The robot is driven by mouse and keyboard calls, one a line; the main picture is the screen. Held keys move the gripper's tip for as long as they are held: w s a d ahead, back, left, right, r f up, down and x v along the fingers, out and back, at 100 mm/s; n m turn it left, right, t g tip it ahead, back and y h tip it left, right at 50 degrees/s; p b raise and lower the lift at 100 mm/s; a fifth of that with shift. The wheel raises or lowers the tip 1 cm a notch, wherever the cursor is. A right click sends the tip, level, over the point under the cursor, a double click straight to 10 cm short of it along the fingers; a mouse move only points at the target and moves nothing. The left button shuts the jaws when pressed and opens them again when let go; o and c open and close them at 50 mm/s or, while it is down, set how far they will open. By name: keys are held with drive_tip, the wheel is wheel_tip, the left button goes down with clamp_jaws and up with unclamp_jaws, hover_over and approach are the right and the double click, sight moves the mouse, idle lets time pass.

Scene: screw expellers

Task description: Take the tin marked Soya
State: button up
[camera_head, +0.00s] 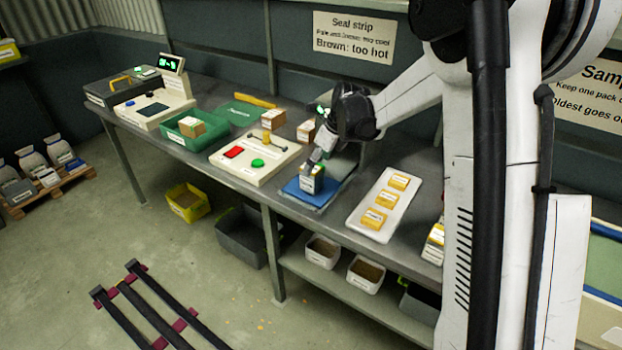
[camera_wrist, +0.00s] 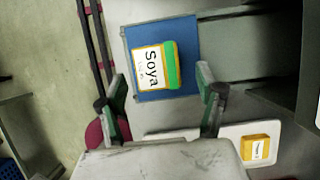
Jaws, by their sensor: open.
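The Soya tin (camera_wrist: 150,68) shows a white label with black lettering, a yellow edge and a green strip in the wrist view. It rests on a blue mat (camera_wrist: 186,38). In the head view the tin (camera_head: 311,184) stands on the mat (camera_head: 327,194) near the bench's front edge, its top partly hidden by my gripper (camera_head: 318,158). My gripper (camera_wrist: 162,76) is open in the wrist view, with one finger to each side of the tin and gaps between. I cannot tell how far above the tin the fingertips are.
A white tray (camera_head: 366,207) with three yellow packs lies right of the mat. A cream panel (camera_head: 262,172) with red and green buttons lies left. A green bin (camera_head: 170,135) holding a box stands farther left. Small boxes (camera_head: 307,130) stand behind, near my wrist.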

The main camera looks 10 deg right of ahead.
drive_tip(key=shift+x, duration=3.6)
drive_tip(key=shift+a+r, duration=0.1)
drive_tip(key=shift+a, duration=0.1)
drive_tip(key=c, duration=1.5)
